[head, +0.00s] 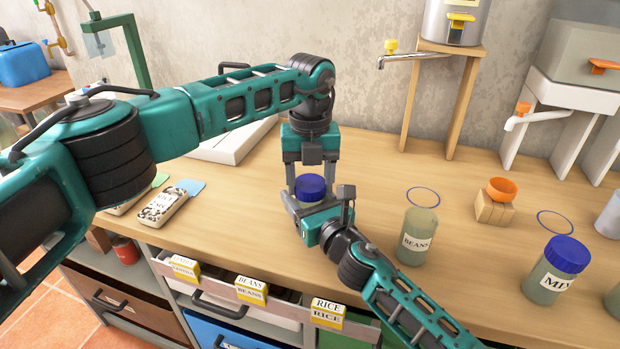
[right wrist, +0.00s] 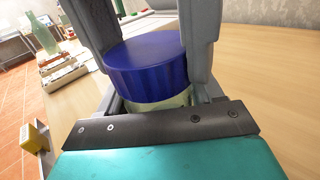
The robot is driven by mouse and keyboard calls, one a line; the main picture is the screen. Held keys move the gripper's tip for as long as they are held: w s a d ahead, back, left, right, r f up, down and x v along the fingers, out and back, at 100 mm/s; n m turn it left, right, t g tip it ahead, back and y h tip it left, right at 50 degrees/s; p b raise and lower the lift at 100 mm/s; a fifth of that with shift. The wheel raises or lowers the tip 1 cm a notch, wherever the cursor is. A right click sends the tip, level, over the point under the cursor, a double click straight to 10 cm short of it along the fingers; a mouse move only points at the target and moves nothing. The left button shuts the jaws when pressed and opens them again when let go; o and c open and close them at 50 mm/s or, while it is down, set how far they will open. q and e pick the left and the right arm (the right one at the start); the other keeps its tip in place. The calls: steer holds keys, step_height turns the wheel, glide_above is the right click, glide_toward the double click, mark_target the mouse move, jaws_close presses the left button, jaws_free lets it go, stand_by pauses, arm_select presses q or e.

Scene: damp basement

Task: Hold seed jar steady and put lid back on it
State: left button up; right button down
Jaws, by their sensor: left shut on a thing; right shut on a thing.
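The seed jar's blue lid (head: 311,184) is between the two fingers of my left gripper (head: 309,190), which comes down from above and is shut on it. In the right wrist view the lid (right wrist: 147,62) sits level over the pale glass of the seed jar (right wrist: 178,98); I cannot tell whether it is fully seated. My right gripper (head: 306,208) is low at the jar, shut around its body from the right front. Most of the jar is hidden behind the grippers, and its label does not show.
A lidless jar marked BEANS (head: 417,242) and a blue-lidded jar (head: 560,268) stand to the right on the wooden bench (head: 375,170). An orange cup (head: 501,189) sits on a wooden block.

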arm_select(q)
steer(key=o, duration=1.1)
steer(key=shift+c, duration=0.2)
steer(key=shift+r, duration=2.3)
steer(key=shift+o, duration=1.2)
step_height(320, 180, up, 12)
